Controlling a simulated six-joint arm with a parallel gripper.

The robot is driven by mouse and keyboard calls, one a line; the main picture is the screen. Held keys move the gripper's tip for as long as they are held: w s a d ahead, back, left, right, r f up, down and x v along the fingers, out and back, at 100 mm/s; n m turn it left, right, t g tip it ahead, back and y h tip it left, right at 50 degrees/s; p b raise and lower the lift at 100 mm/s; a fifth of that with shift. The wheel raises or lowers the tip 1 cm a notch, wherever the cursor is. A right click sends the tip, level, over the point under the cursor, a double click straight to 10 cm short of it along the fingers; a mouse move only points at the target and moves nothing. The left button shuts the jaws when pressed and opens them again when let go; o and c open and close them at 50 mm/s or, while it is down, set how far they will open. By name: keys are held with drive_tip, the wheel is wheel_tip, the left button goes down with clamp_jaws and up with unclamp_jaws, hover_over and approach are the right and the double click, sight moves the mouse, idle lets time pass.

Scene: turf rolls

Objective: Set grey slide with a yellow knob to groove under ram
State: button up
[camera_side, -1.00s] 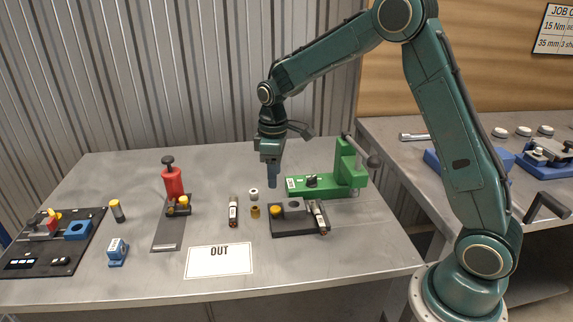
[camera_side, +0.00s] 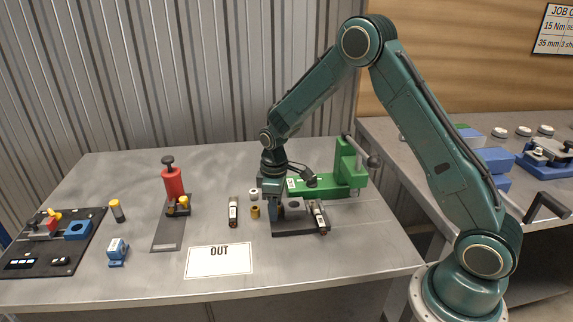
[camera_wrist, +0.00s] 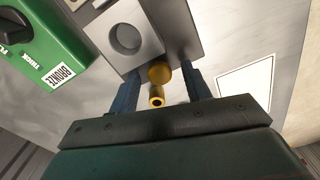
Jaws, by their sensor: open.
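The grey slide (camera_side: 296,228) lies on the bench in front of the green press, its top showing a round hole in the wrist view (camera_wrist: 147,22). Its yellow knob (camera_wrist: 160,73) shows in the wrist view between my blue fingers. My gripper (camera_side: 273,204) is open, pointing down at the left end of the slide, with a finger on each side of the knob.
A small brass bushing (camera_side: 255,211) and a white-topped piece (camera_side: 253,194) stand left of my gripper. A red hand tool (camera_side: 173,183) and an OUT card (camera_side: 219,260) are left.

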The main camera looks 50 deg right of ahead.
sight(315, 207)
clamp_jaws()
drive_tip(key=s+d, duration=0.7)
drive_tip(key=d, duration=0.1)
drive_tip(key=shift+s, duration=0.4)
unclamp_jaws()
drive_tip(key=shift+a, duration=0.1)
drive_tip(key=shift+r, duration=0.15)
wheel_tip(315, 207, up, 14)
drive_tip(key=shift+f, duration=0.2)
idle(0.4)
